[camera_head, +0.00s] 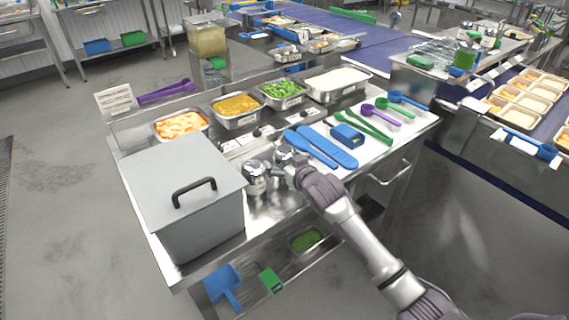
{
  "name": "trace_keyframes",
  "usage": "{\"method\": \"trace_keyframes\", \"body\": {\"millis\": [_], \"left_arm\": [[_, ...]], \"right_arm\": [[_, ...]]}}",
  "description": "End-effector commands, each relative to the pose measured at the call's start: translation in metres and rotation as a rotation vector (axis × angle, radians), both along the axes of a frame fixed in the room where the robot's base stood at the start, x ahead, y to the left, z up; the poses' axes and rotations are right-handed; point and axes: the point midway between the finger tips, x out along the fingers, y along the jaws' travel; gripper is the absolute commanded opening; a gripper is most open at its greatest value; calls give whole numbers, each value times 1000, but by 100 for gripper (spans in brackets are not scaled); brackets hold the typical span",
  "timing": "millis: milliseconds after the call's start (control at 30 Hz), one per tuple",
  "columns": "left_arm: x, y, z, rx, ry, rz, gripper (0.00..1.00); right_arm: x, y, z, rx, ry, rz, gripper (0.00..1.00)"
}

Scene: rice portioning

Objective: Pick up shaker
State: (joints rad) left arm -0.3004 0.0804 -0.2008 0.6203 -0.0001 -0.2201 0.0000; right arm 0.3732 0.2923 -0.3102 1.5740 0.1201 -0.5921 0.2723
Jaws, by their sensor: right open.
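A metal shaker (255,180) stands upright on the steel counter, just right of the large grey lidded box. My right gripper (281,161) is over the counter right beside the shaker, on its right side. Its fingers are open, small and partly merged with the metal things behind them. I cannot tell whether they touch the shaker. My left gripper is not in view.
The grey box (182,195) with a black handle stands close on the left. Food pans, such as one with green vegetables (283,93), line the back. Blue paddles (325,148), a blue device (347,136) and green tongs (365,124) lie on the right.

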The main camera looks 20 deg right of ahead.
Motion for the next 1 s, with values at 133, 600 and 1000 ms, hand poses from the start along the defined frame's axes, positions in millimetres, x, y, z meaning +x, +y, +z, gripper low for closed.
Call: {"method": "trace_keyframes", "body": {"millis": [133, 600, 1000], "left_arm": [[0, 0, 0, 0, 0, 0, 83], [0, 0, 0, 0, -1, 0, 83], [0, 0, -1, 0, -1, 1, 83]], "right_arm": [[0, 0, 0, 0, 0, 0, 90], [0, 0, 1, 0, -1, 0, 19], [0, 0, 15, 1, -6, 0, 19]]}}
